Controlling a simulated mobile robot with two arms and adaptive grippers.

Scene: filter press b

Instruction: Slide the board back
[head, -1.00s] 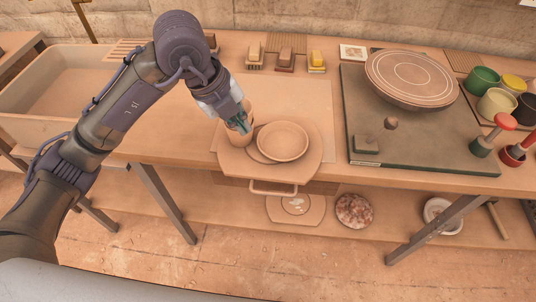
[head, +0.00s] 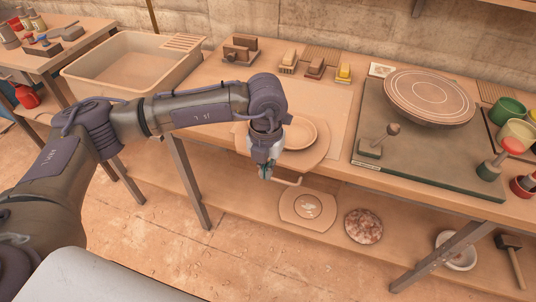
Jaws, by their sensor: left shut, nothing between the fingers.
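The board (head: 303,161) is a rounded, clay-coloured panel that sticks out past the front edge of the workbench. A shallow round dish (head: 300,133) sits on it. A pale handle (head: 291,183) shows below the board's front. My left gripper (head: 265,174) points down, shut and empty, at the board's front edge near the left end of the handle. I cannot tell whether it touches either. My left gripper and forearm hide the board's left part, and the cup seen there earlier is hidden. My right gripper is not in view.
A dark slab (head: 425,168) with a round wheel (head: 430,95) lies to the right. A beige basin (head: 130,65) stands at the left. Brushes (head: 316,66) line the back.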

